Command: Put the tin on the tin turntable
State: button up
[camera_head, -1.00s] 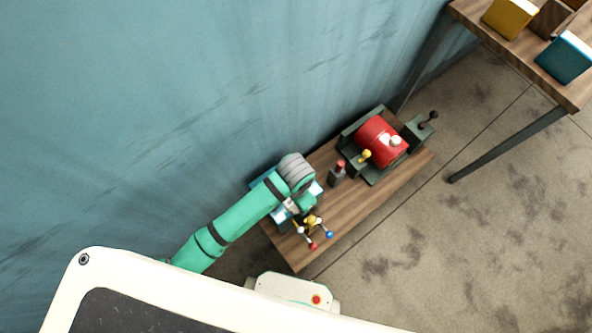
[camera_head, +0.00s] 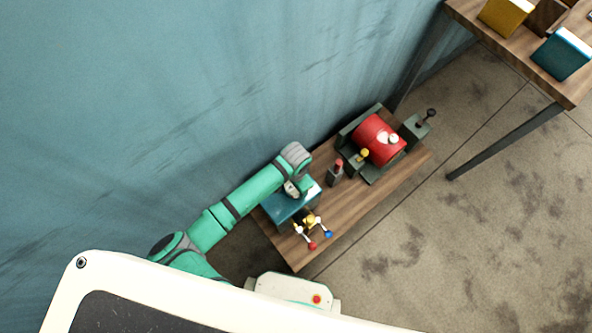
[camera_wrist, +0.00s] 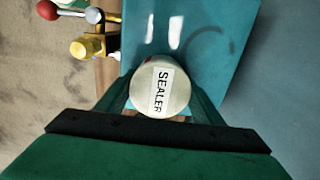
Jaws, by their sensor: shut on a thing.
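A cream tin (camera_wrist: 158,88) labelled SEALER sits between the fingers of my gripper (camera_wrist: 160,106) in the wrist view. My gripper is shut on it. In the head view my gripper (camera_head: 296,186) and the pale tin (camera_head: 290,189) are over a teal box-like stand (camera_head: 285,209) on the low wooden bench. The stand's flat top (camera_wrist: 205,45) shows a dark curved ring mark in the wrist view. I cannot tell whether the tin touches it, and no thing is clearly recognisable as the turntable.
A yellow valve with red, white and blue knobs (camera_head: 311,222) stands beside the stand. A red-topped post (camera_head: 336,174) and a red drum (camera_head: 376,138) in a dark cradle are further along the bench. A taller table (camera_head: 470,12) holds boxes. The wall is close behind.

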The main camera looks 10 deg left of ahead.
jog(key=shift+f, duration=0.15)
jog(key=o, duration=1.4)
